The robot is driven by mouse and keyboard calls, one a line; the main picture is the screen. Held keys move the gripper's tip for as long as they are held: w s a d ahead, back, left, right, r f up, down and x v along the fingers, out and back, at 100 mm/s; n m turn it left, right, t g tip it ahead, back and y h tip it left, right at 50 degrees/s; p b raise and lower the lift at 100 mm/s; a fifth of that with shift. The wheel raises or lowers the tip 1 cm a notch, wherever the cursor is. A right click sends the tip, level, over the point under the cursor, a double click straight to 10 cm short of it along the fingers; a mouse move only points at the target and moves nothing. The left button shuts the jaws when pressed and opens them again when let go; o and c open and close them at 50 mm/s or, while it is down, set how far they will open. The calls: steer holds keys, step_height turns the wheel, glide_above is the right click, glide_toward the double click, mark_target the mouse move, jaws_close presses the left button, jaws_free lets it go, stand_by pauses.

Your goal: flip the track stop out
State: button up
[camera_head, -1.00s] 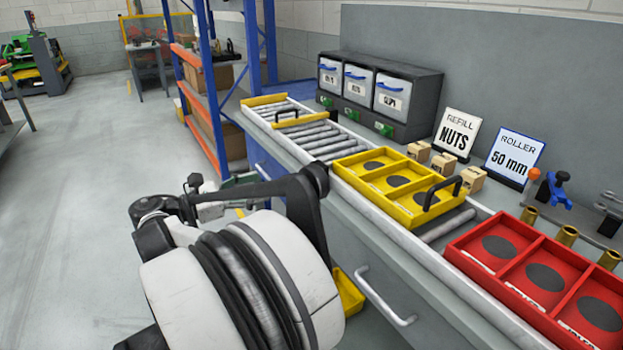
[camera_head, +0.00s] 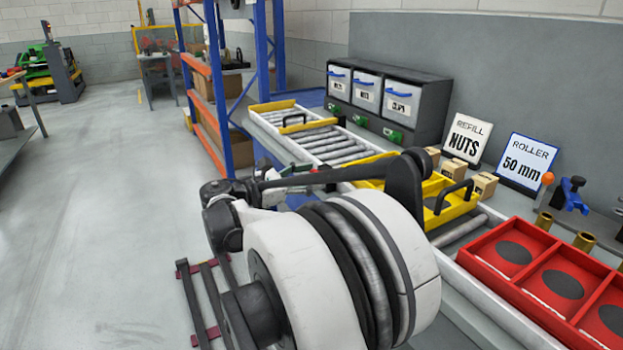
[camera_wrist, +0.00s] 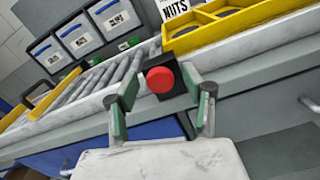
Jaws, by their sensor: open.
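The track stop (camera_wrist: 160,79) shows in the wrist view as a round red knob on a black block at the near rail of the roller track. My gripper (camera_wrist: 159,92) is open, with one green-padded finger on each side of the knob. Whether either finger touches it I cannot tell. In the head view I cannot make out the stop; my arm covers part of the near rail. The roller track (camera_head: 325,141) runs along the bench, with a yellow carrier (camera_head: 460,208) on it; my arm partly hides this carrier.
A red three-part tray (camera_head: 505,283) lies at the right. A yellow handled frame (camera_head: 272,106) is at the far track end. Labelled bins (camera_head: 367,90), small boxes (camera_head: 484,186) and sign cards (camera_head: 467,138) stand behind the track. A blue-orange rack (camera_head: 216,90) stands beyond. Floor at left is open.

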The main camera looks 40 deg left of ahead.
steer(key=shift+w, duration=0.15)
steer(key=shift+c, duration=0.4)
jaws_close()
